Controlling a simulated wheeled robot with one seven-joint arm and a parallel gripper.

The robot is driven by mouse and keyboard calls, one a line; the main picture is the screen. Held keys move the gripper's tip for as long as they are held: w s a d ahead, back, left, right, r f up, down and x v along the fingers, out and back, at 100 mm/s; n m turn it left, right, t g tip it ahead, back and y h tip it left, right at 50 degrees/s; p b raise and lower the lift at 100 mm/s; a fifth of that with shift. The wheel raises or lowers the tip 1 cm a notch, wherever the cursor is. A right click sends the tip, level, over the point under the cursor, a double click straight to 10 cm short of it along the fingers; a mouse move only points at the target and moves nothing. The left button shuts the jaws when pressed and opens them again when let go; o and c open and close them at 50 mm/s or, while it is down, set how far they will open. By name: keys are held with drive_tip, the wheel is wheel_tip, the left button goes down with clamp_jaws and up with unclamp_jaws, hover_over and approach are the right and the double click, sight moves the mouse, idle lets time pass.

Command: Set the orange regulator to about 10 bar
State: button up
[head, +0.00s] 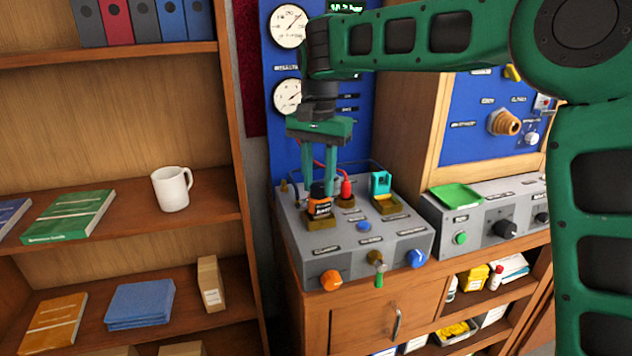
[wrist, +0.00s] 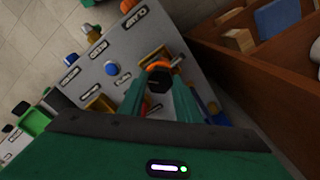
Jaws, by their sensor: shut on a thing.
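An orange knob (head: 331,281) sits on the front face of the grey console (head: 290,226), at its left; it also shows at the top of the wrist view (wrist: 128,5). A black-and-orange cylindrical piece (head: 320,205) stands upright at a brass-coloured block on the console top. My gripper (head: 319,188) points down from above, its two green fingers shut on this piece. The wrist view shows the piece's dark top (wrist: 158,82) with orange around it between the fingers. Two round white gauges, the upper (head: 289,26) and the lower (head: 288,97), hang on the blue panel; their readings are too small to tell.
A blue knob (head: 415,258) and a small brass-and-green valve (head: 378,268) are on the console front. A red plug (head: 347,188) and a teal part (head: 381,184) stand right of my gripper. A shelf with a white mug (head: 171,188) is at left.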

sight(319, 186)
drive_tip(key=shift+n, duration=1)
drive_tip(key=o, duration=1.1)
drive_tip(key=shift+c, duration=0.2)
wheel_tip(319, 186, up, 11)
drive_tip(key=shift+f, duration=0.15)
drive_tip(key=shift+w, duration=0.1)
